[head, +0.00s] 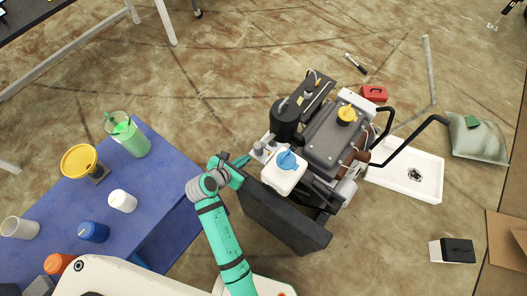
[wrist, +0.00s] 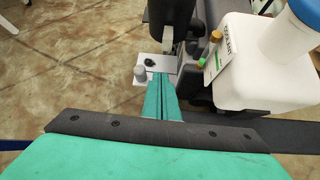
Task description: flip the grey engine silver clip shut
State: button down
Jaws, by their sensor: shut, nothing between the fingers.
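The grey engine (head: 335,135) stands in the middle of the head view, with a yellow cap on top and a black canister (head: 285,120) at its left. My gripper (head: 243,161) is at the engine's left side, near a white tank with a blue cap (head: 288,170). In the wrist view its green fingers (wrist: 160,88) are together and empty, with their tips over a light metal plate (wrist: 152,66). A small grey piece (wrist: 168,42) under the black canister (wrist: 171,12) may be the silver clip; I cannot tell its position. The clip is too small to make out in the head view.
The white tank (wrist: 243,72) stands close to the right of my fingers. A dark panel (head: 285,220) stands in front of the engine. A blue table (head: 165,185) with cups and jars is at left.

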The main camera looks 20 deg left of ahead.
aim_at(269, 141)
jog(key=shift+w+d+r+n+h, duration=0.1)
jog(key=shift+d+r+n+h, duration=0.2)
jog(key=shift+r+h, duration=0.15)
jog(key=x, duration=1)
